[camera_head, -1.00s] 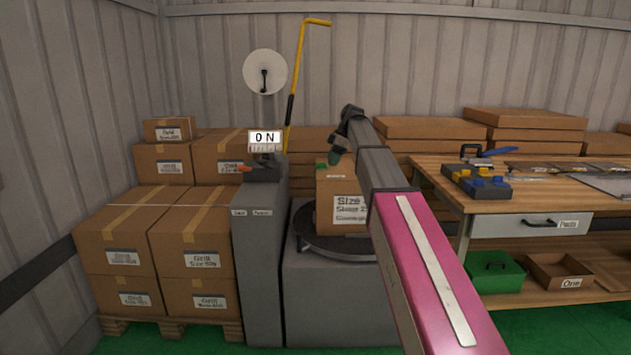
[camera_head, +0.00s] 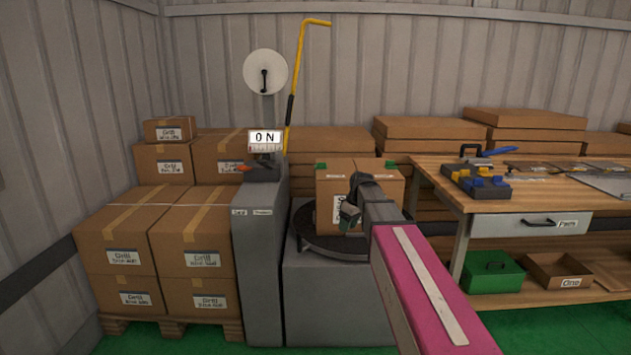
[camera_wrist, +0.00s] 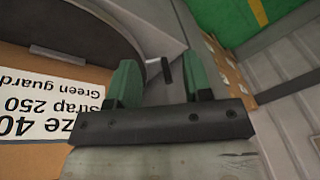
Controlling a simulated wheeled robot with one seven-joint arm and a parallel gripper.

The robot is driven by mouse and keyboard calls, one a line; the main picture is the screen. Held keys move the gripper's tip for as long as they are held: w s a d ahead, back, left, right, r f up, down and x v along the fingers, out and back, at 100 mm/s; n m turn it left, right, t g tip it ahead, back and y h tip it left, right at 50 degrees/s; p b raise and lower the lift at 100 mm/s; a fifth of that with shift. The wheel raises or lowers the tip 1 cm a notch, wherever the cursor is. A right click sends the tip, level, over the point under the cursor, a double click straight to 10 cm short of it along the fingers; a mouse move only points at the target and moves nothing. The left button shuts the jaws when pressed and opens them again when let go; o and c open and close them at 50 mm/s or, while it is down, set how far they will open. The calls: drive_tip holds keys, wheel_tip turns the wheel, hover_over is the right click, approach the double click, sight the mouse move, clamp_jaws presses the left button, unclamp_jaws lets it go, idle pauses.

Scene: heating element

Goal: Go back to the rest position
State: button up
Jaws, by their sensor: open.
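My gripper (camera_head: 349,216) is in front of the cardboard box (camera_head: 333,184) on the round dark turntable (camera_head: 318,245). In the wrist view, its two green fingers (camera_wrist: 162,80) stand apart with nothing between them. The box has green guards on its top corners and a printed label. My wrist and gripper hide part of its front in the head view. In the wrist view, the label (camera_wrist: 45,108) lies left of the fingers, and the dark turntable rim (camera_wrist: 95,25) shows above it. I cannot tell whether the gripper touches the box.
A grey machine column (camera_head: 262,250) with an "0 N" display (camera_head: 265,137) stands left of the turntable. Stacked boxes (camera_head: 120,235) sit on a pallet further left. A wooden workbench (camera_head: 440,180) with tools stands at right. Green floor (camera_head: 560,330) is open at front right.

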drive_tip(key=s+d+f+m+h, duration=0.1)
drive_tip(key=s+d+f+m, duration=0.2)
drive_tip(key=s+f, duration=0.6)
drive_tip(key=s+d+f+m+h, duration=0.1)
drive_tip(key=s+d+f+m, duration=0.3)
drive_tip(key=s+f+m, duration=0.3)
drive_tip(key=s+f, duration=0.3)
drive_tip(key=s, duration=0.3)
drive_tip(key=shift+s+h, duration=0.4)
